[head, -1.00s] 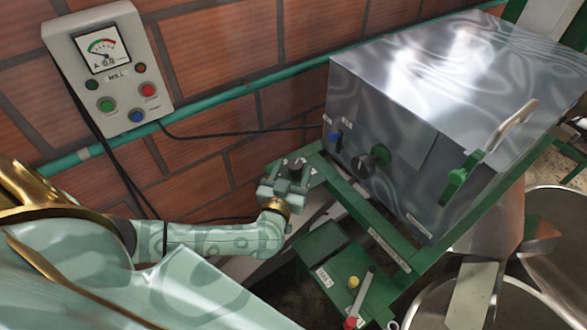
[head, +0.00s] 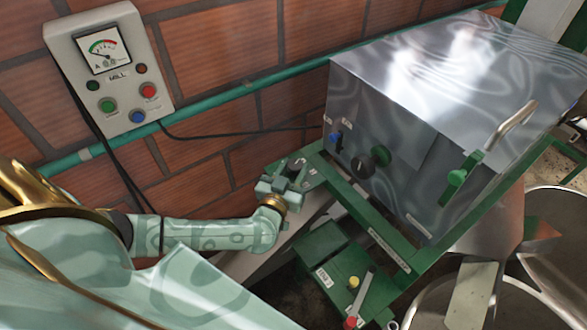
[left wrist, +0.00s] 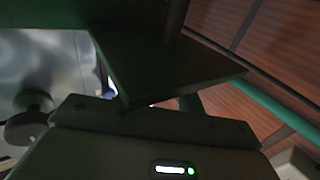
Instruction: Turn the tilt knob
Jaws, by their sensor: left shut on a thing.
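In the left wrist view a dark green plate (left wrist: 170,65) crosses in front of the gripper body, and the grip itself is hidden there. My right gripper is not in view.
The metal box (head: 440,100) has a black round knob (head: 371,161), a blue switch (head: 335,138) and a green handle (head: 460,177). A grey MILL panel (head: 109,65) hangs on the brick wall. A red-tipped lever (head: 360,300) stands below. Round bins are at lower right.

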